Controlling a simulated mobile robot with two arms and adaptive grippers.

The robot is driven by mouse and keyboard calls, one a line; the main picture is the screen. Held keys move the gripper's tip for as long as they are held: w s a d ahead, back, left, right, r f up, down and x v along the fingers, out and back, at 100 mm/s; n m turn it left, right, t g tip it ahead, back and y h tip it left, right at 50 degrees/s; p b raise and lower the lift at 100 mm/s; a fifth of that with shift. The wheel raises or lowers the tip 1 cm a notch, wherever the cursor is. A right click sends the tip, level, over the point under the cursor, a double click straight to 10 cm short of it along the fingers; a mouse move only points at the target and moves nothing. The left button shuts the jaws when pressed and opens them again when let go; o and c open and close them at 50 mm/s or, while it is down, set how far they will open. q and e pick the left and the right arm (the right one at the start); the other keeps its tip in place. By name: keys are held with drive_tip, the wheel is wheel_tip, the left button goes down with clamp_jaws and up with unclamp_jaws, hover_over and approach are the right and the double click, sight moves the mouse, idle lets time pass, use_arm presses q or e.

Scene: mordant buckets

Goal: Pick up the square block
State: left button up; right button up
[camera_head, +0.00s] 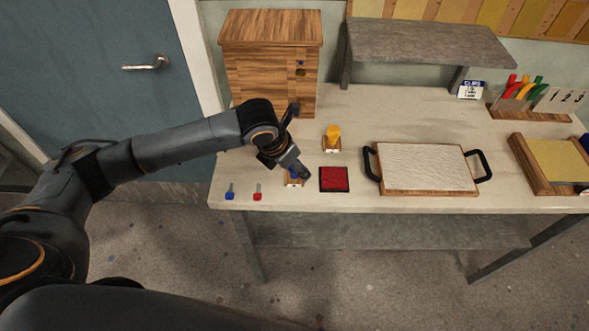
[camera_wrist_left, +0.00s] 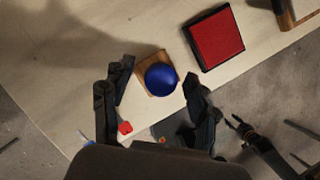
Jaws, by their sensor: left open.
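A small square wooden block with a round blue knob (camera_head: 291,181) stands near the table's front edge. In the left wrist view its knob (camera_wrist_left: 160,80) shows from above, with wooden corners around it. My left gripper (camera_head: 299,170) is over this block and partly hides it in the head view. In the left wrist view the fingers (camera_wrist_left: 158,71) are open, one each side of the knob, with gaps between. A similar block with a yellow knob (camera_head: 333,138) stands farther back. A dark gripper-like part, probably my right gripper (camera_wrist_left: 240,133), shows over the floor; its jaw state is unclear.
A red pad (camera_head: 334,179) lies close to the right of the blue-knobbed block. Blue (camera_head: 230,194) and red (camera_head: 257,194) small items lie to the left. A board with black handles (camera_head: 428,190) is farther right. A wooden cabinet (camera_head: 270,60) stands behind.

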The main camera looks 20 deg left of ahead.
use_arm(q)
drive_tip(key=shift+w+d+f, duration=0.1)
drive_tip(key=shift+w+f, duration=0.05)
drive_tip(key=shift+f, duration=0.4)
clamp_jaws()
drive_tip(key=shift+r, duration=0.1)
drive_tip(key=shift+w+r+b, duration=0.1)
drive_tip(key=shift+r+b, duration=0.25)
drive_tip(key=shift+r, duration=0.15)
drive_tip(key=s+a+r+b, duration=0.3)
drive_tip(key=s+r, duration=0.9)
drive_tip(key=s, duration=0.2)
drive_tip(key=shift+a, duration=0.15)
drive_tip(key=shift+w, duration=0.1)
